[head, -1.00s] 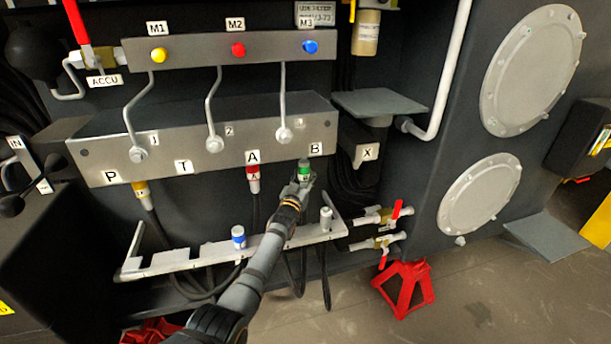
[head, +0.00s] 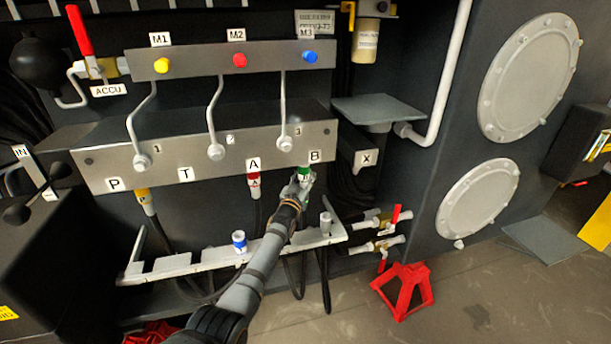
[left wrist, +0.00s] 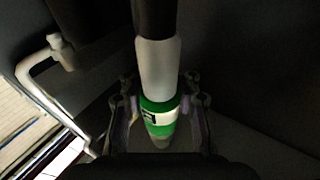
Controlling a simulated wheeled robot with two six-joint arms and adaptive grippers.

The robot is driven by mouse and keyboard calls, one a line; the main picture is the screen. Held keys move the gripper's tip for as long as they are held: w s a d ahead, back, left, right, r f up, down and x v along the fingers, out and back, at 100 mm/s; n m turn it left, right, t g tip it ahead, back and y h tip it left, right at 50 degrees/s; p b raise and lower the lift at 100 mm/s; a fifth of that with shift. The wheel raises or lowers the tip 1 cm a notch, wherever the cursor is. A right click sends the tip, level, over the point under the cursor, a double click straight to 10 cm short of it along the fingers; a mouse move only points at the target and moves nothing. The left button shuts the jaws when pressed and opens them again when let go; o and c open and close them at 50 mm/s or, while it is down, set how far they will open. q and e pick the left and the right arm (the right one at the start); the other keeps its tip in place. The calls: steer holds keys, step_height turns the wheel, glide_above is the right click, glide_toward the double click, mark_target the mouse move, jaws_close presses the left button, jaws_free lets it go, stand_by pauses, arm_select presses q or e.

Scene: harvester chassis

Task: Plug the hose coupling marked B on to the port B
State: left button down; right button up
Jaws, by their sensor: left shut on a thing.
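The green-banded hose coupling (head: 304,173) is upright just under the front edge of the grey port block (head: 210,165), below the label B (head: 315,156). I cannot tell whether it touches or sits on port B, which is hidden under the block. My left gripper (head: 303,182) is shut on this coupling from below and in front. In the left wrist view the coupling's green band (left wrist: 158,112) lies between the two fingers; its white label is too dim to read. A pale sleeve and dark hose continue from it. My right gripper is out of view.
A red coupling (head: 254,180) hangs under label A and a yellow one (head: 144,196) under P. A rack (head: 180,264) below holds a blue-banded coupling (head: 239,241) and a grey one (head: 326,223). Red-handled valves (head: 382,217) and a red stand (head: 405,288) are at the right.

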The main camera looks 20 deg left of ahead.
arm_select(q)
steer(key=shift+w+r+p, duration=0.1)
steer(key=shift+r+p, duration=0.6)
steer(key=shift+r, duration=0.2)
steer(key=c, duration=0.9)
jaws_free()
steer(key=shift+o, duration=0.2)
steer(key=shift+f, duration=0.1)
steer(key=shift+f, duration=0.15)
steer(key=shift+s, duration=0.35)
steer(key=s+f, duration=0.2)
steer(key=s, duration=0.9)
steer(key=shift+s+a, duration=0.15)
steer(key=shift+a, duration=0.1)
